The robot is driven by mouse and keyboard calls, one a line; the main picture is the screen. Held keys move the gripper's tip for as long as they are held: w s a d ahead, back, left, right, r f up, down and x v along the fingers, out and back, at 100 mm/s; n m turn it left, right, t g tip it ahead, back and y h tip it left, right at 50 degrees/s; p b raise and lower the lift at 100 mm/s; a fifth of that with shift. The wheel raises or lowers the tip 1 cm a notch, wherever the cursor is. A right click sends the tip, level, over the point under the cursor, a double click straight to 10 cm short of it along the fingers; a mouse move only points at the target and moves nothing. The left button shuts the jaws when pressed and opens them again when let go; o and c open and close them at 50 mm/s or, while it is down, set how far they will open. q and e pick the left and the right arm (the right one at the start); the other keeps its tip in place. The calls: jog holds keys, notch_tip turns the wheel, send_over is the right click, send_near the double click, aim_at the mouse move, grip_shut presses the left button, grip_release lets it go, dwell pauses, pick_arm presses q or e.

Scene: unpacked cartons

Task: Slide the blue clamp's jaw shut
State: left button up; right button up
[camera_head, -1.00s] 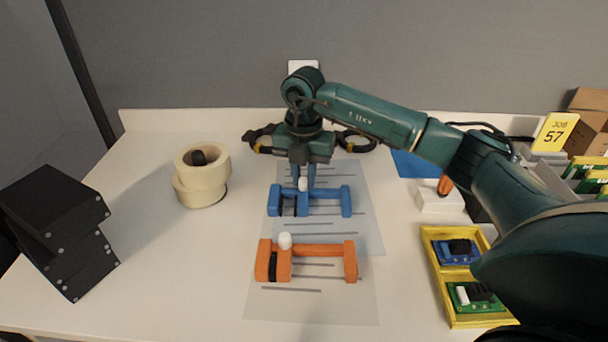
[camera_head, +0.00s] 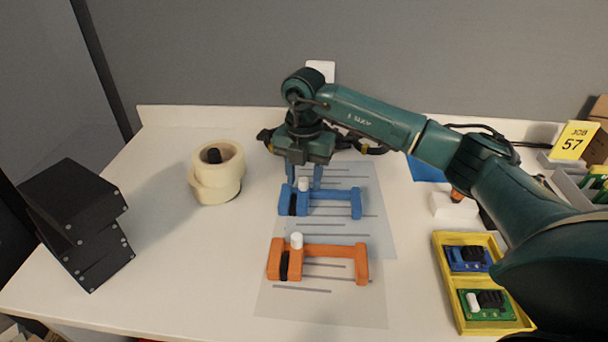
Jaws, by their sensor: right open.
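The blue clamp (camera_head: 335,207) lies on a clear sheet with grey lines (camera_head: 335,310). Whether a finger touches the clamp cannot be told. My left gripper is not in view.
An orange clamp (camera_head: 330,251) lies in front of the blue one. Tape rolls (camera_head: 217,178) and a black angular block (camera_head: 78,225) stand left. A yellow tray (camera_head: 450,290) with circuit boards is right. A dark item (camera_head: 372,146) lies behind my gripper.

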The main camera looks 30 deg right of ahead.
aim_at(304, 179)
pick_arm(q)
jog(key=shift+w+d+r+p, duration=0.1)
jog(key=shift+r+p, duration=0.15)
jog(key=shift+p, duration=0.45)
pick_arm(e)
notch_tip(304, 179, up, 13)
jog(key=shift+r, duration=0.1)
